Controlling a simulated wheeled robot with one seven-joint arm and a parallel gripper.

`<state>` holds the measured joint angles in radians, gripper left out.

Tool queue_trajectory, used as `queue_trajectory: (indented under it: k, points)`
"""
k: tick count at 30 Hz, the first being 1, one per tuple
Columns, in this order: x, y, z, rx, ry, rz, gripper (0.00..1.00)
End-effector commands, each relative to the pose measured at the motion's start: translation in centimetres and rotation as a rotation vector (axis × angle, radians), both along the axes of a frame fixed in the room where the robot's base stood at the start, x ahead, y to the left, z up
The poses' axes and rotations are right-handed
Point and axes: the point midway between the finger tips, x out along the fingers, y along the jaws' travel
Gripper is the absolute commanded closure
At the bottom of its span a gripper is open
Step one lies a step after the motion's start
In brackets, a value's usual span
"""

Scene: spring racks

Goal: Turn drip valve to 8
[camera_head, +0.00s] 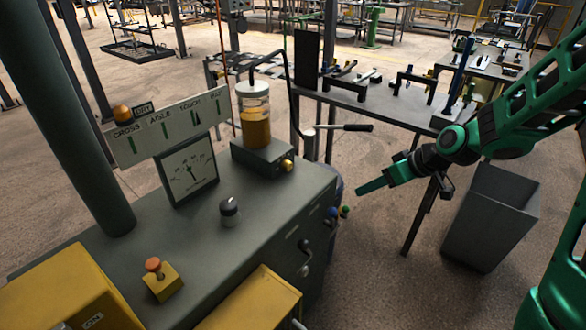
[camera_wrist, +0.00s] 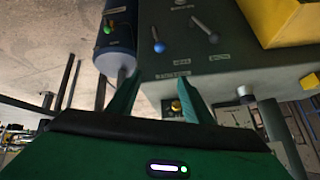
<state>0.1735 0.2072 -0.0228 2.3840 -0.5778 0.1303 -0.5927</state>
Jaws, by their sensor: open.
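The drip valve appears to be the small brass-yellow knob (camera_head: 287,165) on the dark box under the oil bottle (camera_head: 254,115), on the grey cabinet's back right. Its setting and scale are too small to read. My gripper (camera_head: 362,188) hangs in the air to the right of the cabinet, apart from the knob, its fingers pointing left. In the wrist view my gripper (camera_wrist: 155,92) is open and empty. A yellow knob (camera_wrist: 176,106) shows beyond, close to the right finger's line; it may be the same knob. A label above it is unreadable.
A black-handled lever (camera_head: 345,127) sticks out right of the bottle. A blue cylinder (camera_wrist: 117,42) and a blue-ball lever (camera_wrist: 158,46) show in the wrist view.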

Motion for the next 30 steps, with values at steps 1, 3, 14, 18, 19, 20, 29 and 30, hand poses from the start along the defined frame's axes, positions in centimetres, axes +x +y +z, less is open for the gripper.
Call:
queue_trajectory:
  k: [1,3,14,18,19,20,29,30]
  points:
    - [1.2,2.1,-0.8,0.045,-0.036,0.041,0.54]
    - [3.0,4.9,-1.1,0.110,-0.102,0.088,0.54]
    - [7.9,12.9,-1.0,0.351,-0.330,0.139,0.54]
    - [8.4,13.8,-1.0,0.376,-0.353,0.136,0.54]
    - [8.6,13.9,-1.0,0.378,-0.355,0.136,0.54]
    - [8.7,14.1,-1.1,0.378,-0.356,0.136,0.54]
    - [11.2,17.6,-2.8,0.377,-0.356,0.137,0.54]
    - [11.6,18.2,-3.1,0.376,-0.355,0.138,0.54]
